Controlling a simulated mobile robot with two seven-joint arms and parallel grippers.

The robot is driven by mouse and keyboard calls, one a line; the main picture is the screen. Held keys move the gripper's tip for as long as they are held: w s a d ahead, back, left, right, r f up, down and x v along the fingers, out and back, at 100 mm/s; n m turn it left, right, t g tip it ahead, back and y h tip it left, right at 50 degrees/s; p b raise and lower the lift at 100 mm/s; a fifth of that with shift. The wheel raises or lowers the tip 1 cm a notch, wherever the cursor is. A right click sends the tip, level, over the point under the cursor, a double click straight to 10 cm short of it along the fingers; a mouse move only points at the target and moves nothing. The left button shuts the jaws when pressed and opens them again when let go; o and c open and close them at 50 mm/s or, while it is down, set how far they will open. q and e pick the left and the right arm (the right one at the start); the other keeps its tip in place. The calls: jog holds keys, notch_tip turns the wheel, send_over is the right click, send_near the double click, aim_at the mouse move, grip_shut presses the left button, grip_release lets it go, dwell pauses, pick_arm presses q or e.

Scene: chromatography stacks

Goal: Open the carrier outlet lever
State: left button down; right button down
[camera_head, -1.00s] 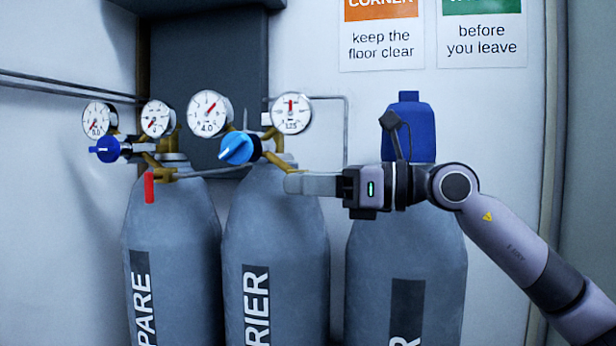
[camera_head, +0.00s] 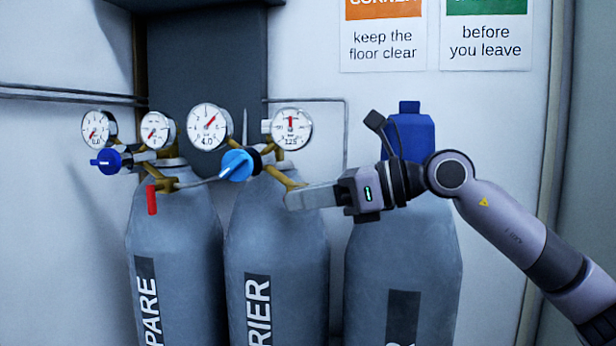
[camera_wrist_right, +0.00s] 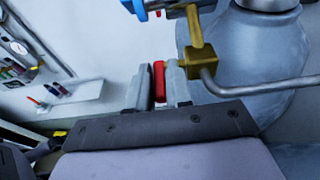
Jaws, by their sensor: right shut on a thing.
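The carrier cylinder (camera_head: 277,240), grey with part of its name showing, stands in the middle of the head view. Its brass outlet (camera_head: 284,179) slopes down to my right gripper (camera_head: 289,200). In the right wrist view, the red outlet lever (camera_wrist_right: 159,79) is between the two grey fingers of my right gripper (camera_wrist_right: 160,88), which is shut on it. The lever sits beside the brass valve block (camera_wrist_right: 199,66). In the head view the fingers hide the lever. They tilt slightly down to the left. My left gripper is in neither view.
The spare cylinder (camera_head: 175,235) stands left, with its own red lever (camera_head: 151,200) hanging down. Blue regulator knobs (camera_head: 237,165) and gauges (camera_head: 209,127) are close above and left of my gripper. A blue-capped cylinder (camera_head: 402,260) stands behind my right wrist.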

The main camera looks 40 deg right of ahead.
jog(key=shift+r, duration=0.1)
dwell(0.3)
jog(key=c, duration=1.4)
grip_release()
jog(key=shift+s+d, duration=0.2)
jog(key=shift+d, duration=0.05)
jog(key=b+v, duration=0.2)
jog(key=v, duration=0.4)
jog(key=shift+s+r+b, duration=0.2)
jog(key=shift+r+b, duration=0.1)
jog(key=shift+b, duration=0.05)
